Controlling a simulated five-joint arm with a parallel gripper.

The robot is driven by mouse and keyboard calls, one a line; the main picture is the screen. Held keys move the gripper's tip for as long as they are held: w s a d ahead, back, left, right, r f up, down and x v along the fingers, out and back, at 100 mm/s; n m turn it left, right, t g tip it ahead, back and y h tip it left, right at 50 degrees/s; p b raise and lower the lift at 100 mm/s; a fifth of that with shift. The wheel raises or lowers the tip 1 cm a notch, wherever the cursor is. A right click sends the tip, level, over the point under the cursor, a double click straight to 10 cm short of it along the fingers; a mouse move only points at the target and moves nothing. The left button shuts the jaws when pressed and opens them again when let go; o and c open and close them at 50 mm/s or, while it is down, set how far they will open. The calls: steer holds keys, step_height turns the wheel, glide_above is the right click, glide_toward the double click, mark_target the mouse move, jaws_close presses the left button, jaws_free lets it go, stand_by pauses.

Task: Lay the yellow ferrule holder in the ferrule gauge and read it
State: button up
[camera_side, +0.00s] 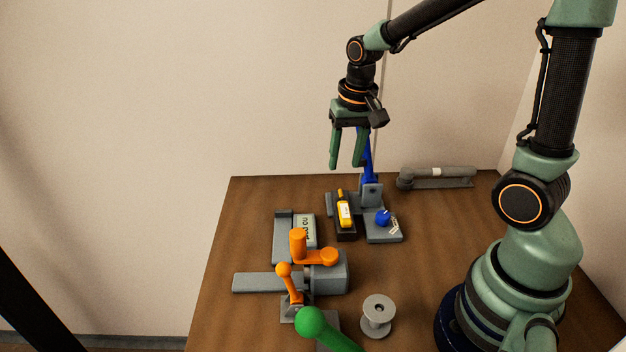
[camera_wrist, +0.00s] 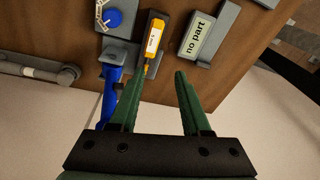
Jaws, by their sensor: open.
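The yellow ferrule holder (camera_side: 344,212) has a white label and lies on a dark block. It also shows in the wrist view (camera_wrist: 153,42), its narrow tip pointing toward my gripper. The ferrule gauge appears to be the grey fixture (camera_side: 282,240) to its left, with a display reading "no part" in the wrist view (camera_wrist: 198,37). No part shows in it. My gripper (camera_side: 346,167) is open and empty, above the far side of the holder. Its green fingers (camera_wrist: 159,74) are apart, with the holder's tip near the left finger.
A blue lever (camera_side: 366,160) stands upright close behind the fingers, on a grey base with a blue knob (camera_side: 383,217). Orange cranks (camera_side: 313,250), a green ball handle (camera_side: 313,323) and a grey spool (camera_side: 378,316) are nearer. A grey tube fixture (camera_side: 436,177) lies at the back.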

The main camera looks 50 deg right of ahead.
mark_target(343, 204)
steer(key=f, duration=0.2)
steer(key=w+d+f+m+g, duration=0.1)
steer(key=f, duration=0.1)
steer(key=d+f+m, duration=0.1)
steer(key=f, duration=0.1)
steer(key=shift+w+d+g, duration=0.2)
steer(key=shift+g, duration=0.1)
steer(key=shift+f, duration=3.2)
jaws_close()
